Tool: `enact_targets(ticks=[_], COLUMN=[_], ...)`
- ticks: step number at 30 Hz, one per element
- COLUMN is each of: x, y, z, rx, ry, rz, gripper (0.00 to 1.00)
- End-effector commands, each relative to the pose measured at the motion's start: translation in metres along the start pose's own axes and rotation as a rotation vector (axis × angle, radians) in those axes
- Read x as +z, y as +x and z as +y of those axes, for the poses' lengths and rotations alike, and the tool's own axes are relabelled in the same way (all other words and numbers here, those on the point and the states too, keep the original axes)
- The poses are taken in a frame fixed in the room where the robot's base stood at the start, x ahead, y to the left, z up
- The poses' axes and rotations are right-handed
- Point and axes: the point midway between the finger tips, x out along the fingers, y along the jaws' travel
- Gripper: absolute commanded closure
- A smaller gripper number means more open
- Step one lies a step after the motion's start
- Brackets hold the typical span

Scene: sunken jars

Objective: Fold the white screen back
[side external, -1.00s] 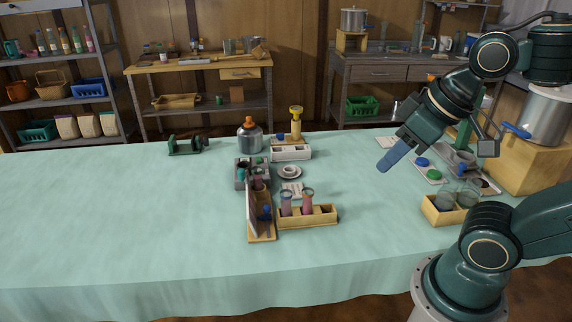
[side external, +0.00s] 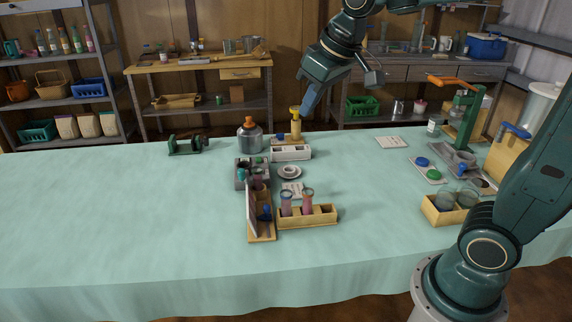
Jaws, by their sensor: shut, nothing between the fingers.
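The white screen (side external: 251,207) stands upright on a wooden base (side external: 262,238) near the middle of the table. It is seen nearly edge-on, and small items, one of them blue, show just to its right on the base. My gripper (side external: 308,104) is shut and empty, with its blue fingers pointing down. It is in the air above the back of the table, behind and to the right of the screen and well apart from it.
A wooden rack with pink jars (side external: 307,214) stands right of the screen. A grey block (side external: 244,177) and a grey bottle with an orange cap (side external: 249,138) stand behind it. A yellow-topped post (side external: 296,122) is near my gripper. The table's left part (side external: 120,220) is clear.

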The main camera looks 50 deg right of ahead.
Motion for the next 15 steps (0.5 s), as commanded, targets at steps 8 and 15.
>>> enact_targets(ticks=[8,15], x=[-0.059,-0.102], y=[0.042,0.087], z=[0.009,0.018], rx=[-0.006,-0.012], ry=[-0.014,-0.026], rz=[-0.026,-0.043], gripper=[1.00,1.00])
